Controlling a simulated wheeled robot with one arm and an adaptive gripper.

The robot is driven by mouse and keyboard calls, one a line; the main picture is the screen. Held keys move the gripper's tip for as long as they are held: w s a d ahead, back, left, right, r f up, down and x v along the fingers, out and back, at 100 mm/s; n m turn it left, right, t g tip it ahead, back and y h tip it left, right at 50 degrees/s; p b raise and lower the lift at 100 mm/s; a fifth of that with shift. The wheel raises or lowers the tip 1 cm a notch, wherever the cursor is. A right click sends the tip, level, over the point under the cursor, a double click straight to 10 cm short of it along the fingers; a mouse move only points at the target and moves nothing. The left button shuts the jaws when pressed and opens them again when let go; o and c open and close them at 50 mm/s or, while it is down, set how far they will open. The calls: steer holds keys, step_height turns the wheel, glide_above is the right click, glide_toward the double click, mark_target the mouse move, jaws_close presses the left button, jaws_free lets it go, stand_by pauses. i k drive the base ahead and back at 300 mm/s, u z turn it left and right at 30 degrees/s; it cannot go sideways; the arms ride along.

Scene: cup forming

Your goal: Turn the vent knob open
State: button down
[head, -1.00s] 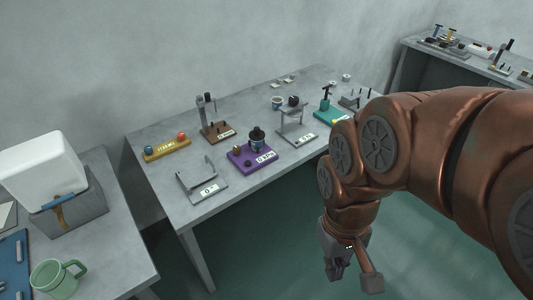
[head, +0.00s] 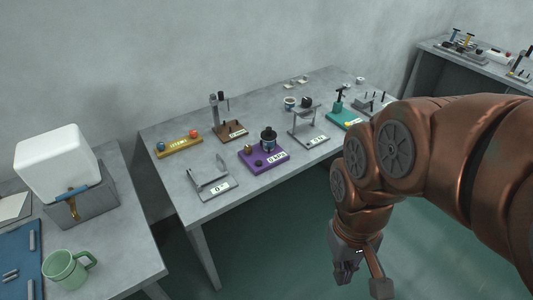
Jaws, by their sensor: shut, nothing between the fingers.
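I cannot tell for sure which part is the vent knob, because the station labels are too small to read. A purple station (head: 276,165) on the middle table carries a dark round-topped cylinder (head: 268,135), a small brass piece and a small dark knob (head: 257,162) at its front. Another stand (head: 315,137) to its right has a raised plate with a dark round part (head: 306,102) on top. My gripper (head: 346,277) is shut and empty. It hangs low over the floor, in front of the table and apart from every station.
The middle table (head: 193,209) also holds a grey bracket (head: 213,186), a yellow base (head: 180,147), a brown stand (head: 231,133) and a teal station (head: 344,119). A left table holds a white tank (head: 58,160) and a green mug (head: 66,269). Open green floor lies in front.

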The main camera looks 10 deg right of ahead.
mark_target(248, 148)
steer(key=u, duration=0.4)
steer(key=i, duration=0.6)
steer(key=u, duration=0.55)
